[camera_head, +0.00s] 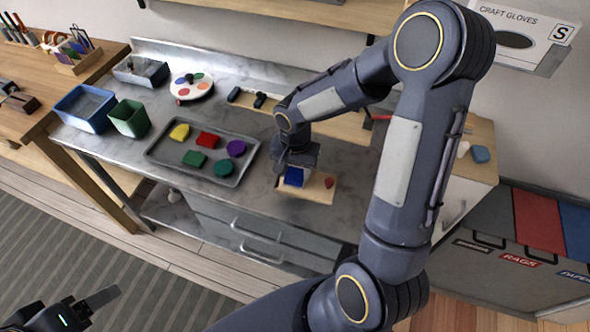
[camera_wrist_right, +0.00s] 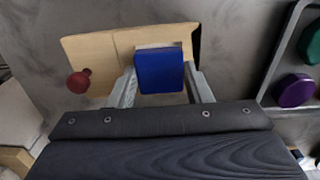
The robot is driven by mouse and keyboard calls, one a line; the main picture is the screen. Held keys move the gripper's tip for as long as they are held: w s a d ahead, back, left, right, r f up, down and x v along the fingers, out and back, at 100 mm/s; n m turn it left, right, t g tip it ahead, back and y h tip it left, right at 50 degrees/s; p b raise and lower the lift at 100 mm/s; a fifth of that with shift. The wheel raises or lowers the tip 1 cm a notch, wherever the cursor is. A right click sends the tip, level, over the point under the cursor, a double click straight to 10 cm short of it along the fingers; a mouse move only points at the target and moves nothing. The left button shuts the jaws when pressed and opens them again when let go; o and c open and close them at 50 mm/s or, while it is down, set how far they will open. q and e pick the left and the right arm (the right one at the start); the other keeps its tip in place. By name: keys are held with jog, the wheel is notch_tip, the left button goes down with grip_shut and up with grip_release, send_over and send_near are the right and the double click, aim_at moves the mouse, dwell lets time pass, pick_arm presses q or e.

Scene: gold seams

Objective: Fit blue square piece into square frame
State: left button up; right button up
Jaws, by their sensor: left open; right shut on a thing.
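The blue square piece (camera_head: 294,178) is between the fingers of my right gripper (camera_head: 291,170), which is shut on it. In the right wrist view the blue piece (camera_wrist_right: 160,72) sits between both fingers, in front of a pale wooden board (camera_wrist_right: 100,50). The wooden board (camera_head: 318,190) lies on the grey worktop under my right gripper. The piece and gripper cover part of the board, and I cannot make out a square opening. I cannot tell whether the piece touches the board. My left gripper (camera_head: 92,303) is open and empty, low at the left, away from the worktop.
A small red knob (camera_head: 329,183) is on the board beside the blue piece. A dark tray (camera_head: 165,161) to the left holds yellow, red, green, purple and teal pieces. Blue (camera_head: 84,108) and green (camera_head: 129,118) bins stand further left. Bare worktop lies between tray and board.

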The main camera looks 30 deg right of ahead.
jog(key=shift+f+b, duration=0.4)
jog(key=shift+f, duration=0.05)
dwell(0.3)
jog(key=o, duration=1.1)
jog(key=shift+r, duration=0.15)
jog(key=shift+r+p, duration=2.4)
jog(key=shift+r, duration=1.05)
jog(key=s+a+r+n+t+y, duration=0.2)
jog(key=s+r+n, duration=0.1)
jog(key=s+r, duration=0.4)
jog(key=s+a+r+n+t+y, duration=0.1)
jog(key=s+a+r+n+t, duration=0.1)
jog(key=s+r, duration=0.4)
jog(key=s+n+t, duration=0.1)
jog(key=s+n, duration=0.1)
jog(key=s, duration=0.2)
jog(key=shift+a+r+n+t+y, duration=0.15)
jog(key=shift+r+n+t+y, duration=0.15)
jog(key=shift+r+y, duration=0.1)
